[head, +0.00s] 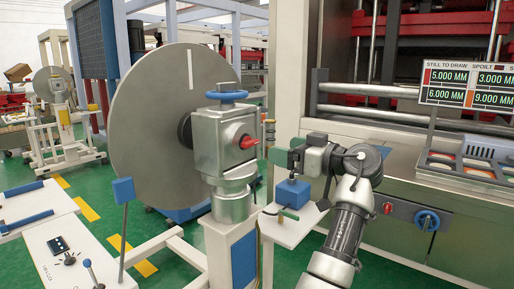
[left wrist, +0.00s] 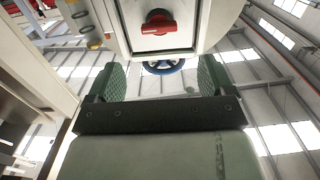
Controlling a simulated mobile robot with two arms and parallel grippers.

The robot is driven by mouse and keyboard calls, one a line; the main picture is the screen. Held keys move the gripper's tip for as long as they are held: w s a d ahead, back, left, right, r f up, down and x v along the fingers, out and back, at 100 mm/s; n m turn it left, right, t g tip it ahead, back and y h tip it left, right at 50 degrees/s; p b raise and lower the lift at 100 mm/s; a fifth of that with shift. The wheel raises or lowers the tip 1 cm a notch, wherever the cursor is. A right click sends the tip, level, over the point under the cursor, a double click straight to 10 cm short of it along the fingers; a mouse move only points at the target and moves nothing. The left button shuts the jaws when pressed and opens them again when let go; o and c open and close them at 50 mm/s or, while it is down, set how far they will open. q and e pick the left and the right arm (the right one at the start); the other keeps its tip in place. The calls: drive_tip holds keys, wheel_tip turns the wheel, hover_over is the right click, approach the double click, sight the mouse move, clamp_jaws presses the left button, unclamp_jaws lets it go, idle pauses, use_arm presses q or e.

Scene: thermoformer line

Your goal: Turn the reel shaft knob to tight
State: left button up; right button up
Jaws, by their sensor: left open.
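A grey metal housing (head: 222,138) stands on a white and blue post in front of a large grey reel disc (head: 145,120). A red knob (head: 248,142) sits on its face, and a blue handwheel (head: 228,95) lies on top. My left gripper (head: 286,150) is just right of the red knob, apart from it, with green-padded fingers. In the left wrist view the fingers (left wrist: 163,80) are spread with nothing between them. The red knob (left wrist: 158,27) shows ahead of them near the top edge, on a pale square plate, with the blue handwheel (left wrist: 163,69) below it in the picture.
A small white shelf (head: 300,228) with a blue block (head: 292,193) is below my left gripper. A display panel (head: 468,84) and the machine's white body (head: 420,130) are at right. A control panel (head: 75,250) with levers is at lower left.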

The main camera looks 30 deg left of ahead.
sight(253, 142)
use_arm(q)
drive_tip(key=a, duration=0.5)
drive_tip(key=a+p, duration=0.1)
drive_tip(key=a, duration=0.2)
drive_tip(key=shift+w+a, duration=0.25)
drive_tip(key=shift+w, duration=0.1)
drive_tip(key=shift+a, duration=0.3)
use_arm(e)
drive_tip(key=shift+s+a+r, duration=0.15)
drive_tip(key=shift+s+r, duration=0.25)
drive_tip(key=shift+s, duration=0.25)
use_arm(q)
drive_tip(key=shift+c, duration=0.5)
drive_tip(key=c, duration=0.8)
